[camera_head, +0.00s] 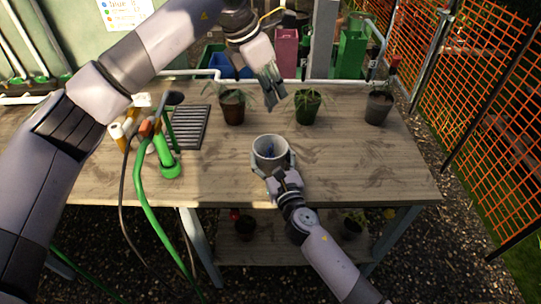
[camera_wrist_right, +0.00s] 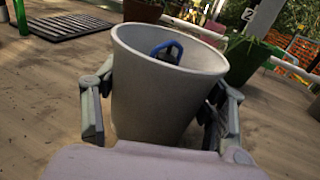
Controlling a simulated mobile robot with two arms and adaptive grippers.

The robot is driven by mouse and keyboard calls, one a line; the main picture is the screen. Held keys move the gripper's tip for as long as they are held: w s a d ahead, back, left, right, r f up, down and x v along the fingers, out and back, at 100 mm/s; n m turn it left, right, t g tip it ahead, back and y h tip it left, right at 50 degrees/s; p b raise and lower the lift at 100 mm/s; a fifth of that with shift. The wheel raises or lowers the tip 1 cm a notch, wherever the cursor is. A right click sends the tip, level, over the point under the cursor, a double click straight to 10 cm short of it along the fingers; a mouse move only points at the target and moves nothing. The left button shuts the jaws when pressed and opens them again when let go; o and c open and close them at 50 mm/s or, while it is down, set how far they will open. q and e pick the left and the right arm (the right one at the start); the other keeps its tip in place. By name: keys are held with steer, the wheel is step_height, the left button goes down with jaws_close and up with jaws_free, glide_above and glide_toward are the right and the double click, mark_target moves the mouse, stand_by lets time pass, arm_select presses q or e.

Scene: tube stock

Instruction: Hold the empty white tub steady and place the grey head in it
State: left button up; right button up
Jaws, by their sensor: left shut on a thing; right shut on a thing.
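The white tub (camera_head: 270,150) stands upright near the front middle of the wooden table. My right gripper (camera_head: 271,163) is shut on it, with a finger on either side; the tub also fills the middle of the right wrist view (camera_wrist_right: 165,95). A small blue thing (camera_wrist_right: 167,50) with a loop shape shows inside the tub, so it is not empty. My left gripper (camera_head: 270,96) is above the table, behind the tub and apart from it. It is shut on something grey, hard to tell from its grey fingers. I cannot make out the grey head clearly.
Potted plants (camera_head: 232,108) stand along the back of the table, close to my left gripper. A dark slatted grate (camera_head: 190,127) and a green-ended hose tool (camera_head: 168,165) lie at the left. The table right of the tub is clear.

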arm_select(q)
steer(key=shift+f, duration=5.25)
steer(key=o, duration=0.3)
steer(key=shift+f, duration=0.2)
steer(key=o, duration=0.6)
steer(key=shift+r, duration=0.15)
steer(key=v, duration=1.1)
steer(key=shift+a+r, duration=0.15)
steer(key=shift+r, duration=0.25)
arm_select(e)
steer(key=o, duration=1.2)
